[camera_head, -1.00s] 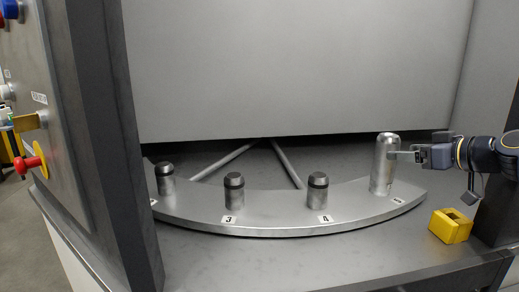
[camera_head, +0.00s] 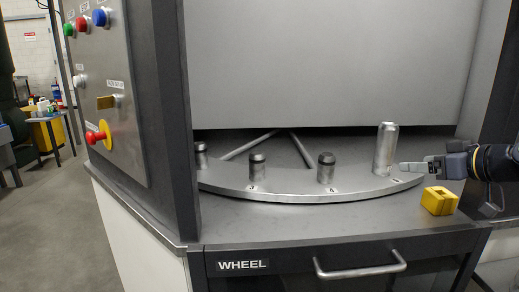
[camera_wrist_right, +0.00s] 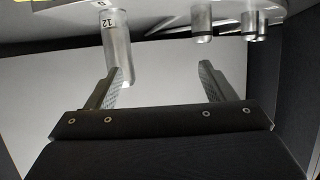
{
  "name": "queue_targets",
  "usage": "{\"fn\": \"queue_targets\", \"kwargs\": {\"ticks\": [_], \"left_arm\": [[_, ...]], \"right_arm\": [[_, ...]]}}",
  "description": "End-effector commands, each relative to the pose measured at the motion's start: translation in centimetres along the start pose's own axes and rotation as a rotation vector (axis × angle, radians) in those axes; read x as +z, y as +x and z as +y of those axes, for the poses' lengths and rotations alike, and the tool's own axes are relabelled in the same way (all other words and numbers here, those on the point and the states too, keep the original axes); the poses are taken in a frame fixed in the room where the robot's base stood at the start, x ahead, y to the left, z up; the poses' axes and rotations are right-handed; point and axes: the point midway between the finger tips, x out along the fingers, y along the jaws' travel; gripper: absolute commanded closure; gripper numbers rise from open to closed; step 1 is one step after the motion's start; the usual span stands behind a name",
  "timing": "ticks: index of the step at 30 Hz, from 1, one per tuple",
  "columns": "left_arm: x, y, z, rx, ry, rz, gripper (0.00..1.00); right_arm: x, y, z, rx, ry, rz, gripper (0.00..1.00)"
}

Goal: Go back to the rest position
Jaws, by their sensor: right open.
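My right gripper (camera_head: 418,167) is open and empty at the right of the head view, a little to the right of the metal can. Its two spread fingers (camera_wrist_right: 160,82) show in the right wrist view with nothing between them. The silvery can (camera_head: 385,150) stands upright at the right end of the curved metal wheel plate (camera_head: 290,195). In the right wrist view the can (camera_wrist_right: 117,50) hangs in the upper left, with a "12" mark near it. My left gripper is not in view.
Short dark-topped pegs (camera_head: 326,168) stand on the plate beside labels. A yellow block (camera_head: 439,201) sits on the ledge below my right gripper. A control panel (camera_head: 105,90) with coloured buttons and a red knob is at left. A drawer handle (camera_head: 360,270) sticks out in front.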

Motion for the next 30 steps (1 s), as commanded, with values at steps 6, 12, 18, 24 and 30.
{"fn": "queue_targets", "kwargs": {"ticks": [6, 12, 18, 24, 30], "left_arm": [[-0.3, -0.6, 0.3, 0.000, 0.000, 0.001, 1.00], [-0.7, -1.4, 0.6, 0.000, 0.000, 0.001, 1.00], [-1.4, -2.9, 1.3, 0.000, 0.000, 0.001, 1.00], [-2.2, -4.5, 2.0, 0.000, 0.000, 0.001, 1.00], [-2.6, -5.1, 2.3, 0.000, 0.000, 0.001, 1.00]], "right_arm": [[1.2, 1.2, -4.2, -0.018, 0.012, -0.104, 0.24], [4.4, 1.3, -10.2, -0.012, 0.051, -0.263, 0.24], [10.8, -2.8, -17.2, 0.063, 0.162, -0.451, 0.24], [20.7, -10.0, -23.3, 0.137, 0.401, -0.559, 0.24], [27.1, -12.7, -26.9, 0.120, 0.568, -0.599, 0.24]]}}
